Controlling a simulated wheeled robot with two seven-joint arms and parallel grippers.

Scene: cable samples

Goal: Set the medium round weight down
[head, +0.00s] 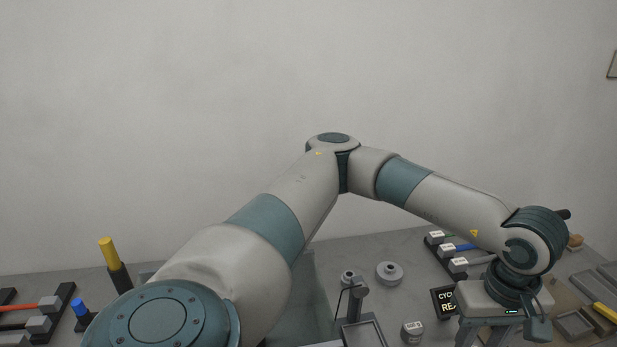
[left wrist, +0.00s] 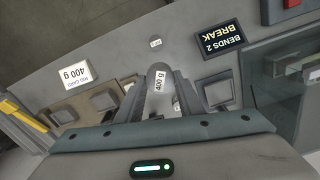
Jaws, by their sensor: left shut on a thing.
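My left gripper (left wrist: 160,88) is shut on a grey round weight (left wrist: 158,72) labelled 400 g, which sits between its two fingers in the left wrist view. I cannot tell whether the weight touches the surface below. In the head view my left arm reaches across to the right and its wrist points down; the fingers are at or past the bottom edge and the held weight cannot be made out. My right gripper is not in view.
A card reading 400 g (left wrist: 76,77) lies on the grey table. A dark display reading BENDS 2 BREAK (left wrist: 221,40) stands nearby. A yellow-handled tool (head: 108,252) stands at the left.

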